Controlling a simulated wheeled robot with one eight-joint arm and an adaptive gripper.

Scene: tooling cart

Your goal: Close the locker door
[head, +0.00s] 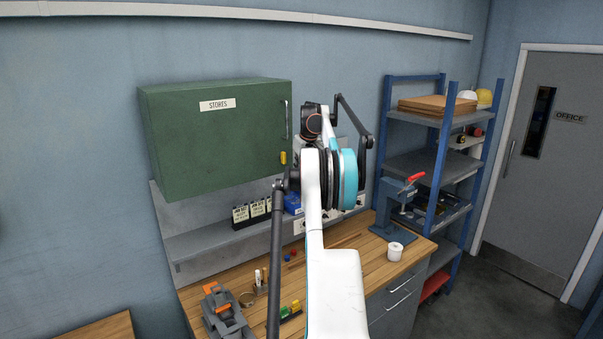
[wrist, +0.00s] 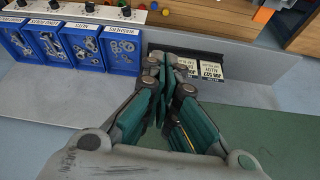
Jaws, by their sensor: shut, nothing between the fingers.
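The green locker (head: 225,140), labelled STORES, hangs on the wall at the upper left of the head view. Its front looks flat, and I see no clear gap at the door. A metal handle (head: 286,119) and a small yellow piece (head: 283,158) are near the front's right edge. My gripper (wrist: 158,78) is shut and empty in the wrist view, pointing down over the shelf. A green surface, likely the locker (wrist: 275,142), lies at its lower right; I cannot tell whether they touch. In the head view my arm hides the fingers.
Below the locker are a grey shelf (head: 205,242) with labelled card boxes (head: 250,213) and a wooden workbench (head: 345,242). Blue parts bins (wrist: 80,45) show in the wrist view.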

